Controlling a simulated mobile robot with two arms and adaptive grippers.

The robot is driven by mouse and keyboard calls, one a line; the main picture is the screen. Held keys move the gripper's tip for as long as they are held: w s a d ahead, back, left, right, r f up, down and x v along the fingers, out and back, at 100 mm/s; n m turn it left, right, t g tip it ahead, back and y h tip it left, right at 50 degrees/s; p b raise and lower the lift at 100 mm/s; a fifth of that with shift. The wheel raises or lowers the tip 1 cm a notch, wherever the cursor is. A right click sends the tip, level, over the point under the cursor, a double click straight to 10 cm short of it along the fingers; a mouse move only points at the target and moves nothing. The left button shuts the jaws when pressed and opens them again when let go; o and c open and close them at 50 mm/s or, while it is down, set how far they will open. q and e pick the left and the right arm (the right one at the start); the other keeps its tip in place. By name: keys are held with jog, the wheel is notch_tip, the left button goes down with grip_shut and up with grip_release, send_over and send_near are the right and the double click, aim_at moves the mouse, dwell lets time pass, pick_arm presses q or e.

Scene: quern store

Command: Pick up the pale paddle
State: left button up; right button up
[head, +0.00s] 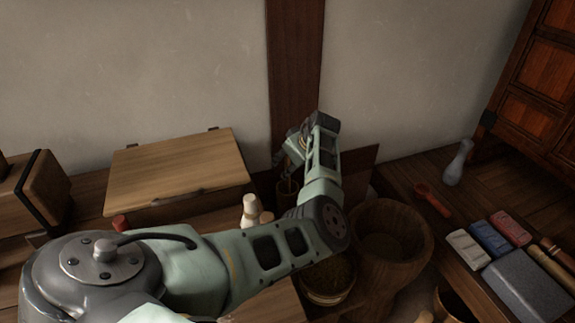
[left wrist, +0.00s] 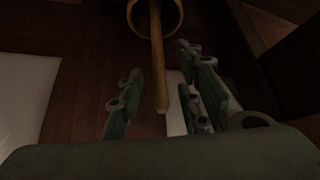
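My left gripper (head: 289,165) points down over a small dark pot (head: 286,194) behind the arm's elbow, close to the wall. In the left wrist view a pale tan stick (left wrist: 158,70), seemingly the handle of the pale paddle, runs between the two spread fingers of the gripper (left wrist: 162,100). A tan ring (left wrist: 179,22) surrounds its far part; I cannot tell whether this is the pot's rim. Gaps show on both sides of the stick. The paddle's far end is hidden. My right gripper is not in view.
A wooden slant-topped box (head: 178,170) stands left. White bottle-like pieces (head: 251,209), a bowl (head: 328,290) and a large wooden mortar (head: 385,245) stand near my arm. Right lie a red scoop (head: 434,201), a grey vase (head: 459,162), colored blocks (head: 489,238) and a grey slab (head: 528,287).

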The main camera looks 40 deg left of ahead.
pick_arm(q)
jog(key=shift+c, duration=0.5)
grip_shut()
jog(key=shift+r, duration=0.15)
